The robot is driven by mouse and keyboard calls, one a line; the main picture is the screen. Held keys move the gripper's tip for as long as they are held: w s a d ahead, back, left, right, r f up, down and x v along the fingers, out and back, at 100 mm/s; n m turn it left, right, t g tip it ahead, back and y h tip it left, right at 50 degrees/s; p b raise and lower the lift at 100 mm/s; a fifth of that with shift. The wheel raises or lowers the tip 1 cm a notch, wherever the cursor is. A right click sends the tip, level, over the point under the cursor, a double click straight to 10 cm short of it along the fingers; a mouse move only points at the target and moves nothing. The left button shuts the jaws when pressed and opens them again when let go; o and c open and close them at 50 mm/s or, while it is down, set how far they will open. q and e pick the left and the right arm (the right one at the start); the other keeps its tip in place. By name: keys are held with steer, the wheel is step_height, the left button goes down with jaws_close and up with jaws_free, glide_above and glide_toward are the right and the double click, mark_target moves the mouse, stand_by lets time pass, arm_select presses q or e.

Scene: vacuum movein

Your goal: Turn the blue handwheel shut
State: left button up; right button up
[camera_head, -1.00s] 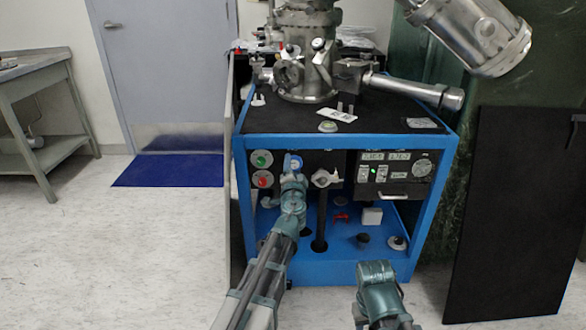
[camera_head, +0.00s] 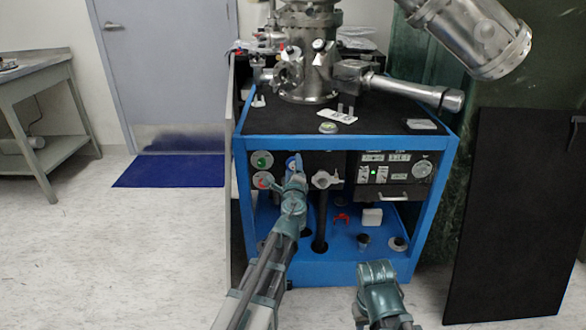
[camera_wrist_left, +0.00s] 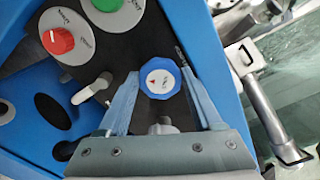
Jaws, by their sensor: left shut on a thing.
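The blue handwheel (camera_wrist_left: 160,78) has a scalloped blue rim and a white centre with a small mark. It is on the dark front panel of the blue-framed cart, and its blue rim also shows in the head view (camera_head: 291,162). My left gripper (camera_wrist_left: 158,84) is shut on the handwheel, one finger on each side of its rim. In the head view the left gripper (camera_head: 295,173) covers the lower part of the wheel. My right arm shows at the bottom of the head view, but its fingers cannot be made out.
Green (camera_head: 262,160) and red (camera_head: 263,180) knobs sit left of the wheel. A pale valve handle (camera_head: 325,180) is close on its right. The cart's blue frame (camera_head: 340,274) surrounds the lower shelf. A black panel (camera_head: 515,215) leans at the right; the left floor is open.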

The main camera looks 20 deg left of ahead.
arm_select(q)
steer(key=m, duration=1.8)
steer(key=d+m, duration=0.1)
steer(key=m, duration=0.8)
steer(key=shift+f+m, duration=0.1)
steer(key=shift+m, duration=0.2)
stand_by(0.3)
steer(key=o, duration=1.4)
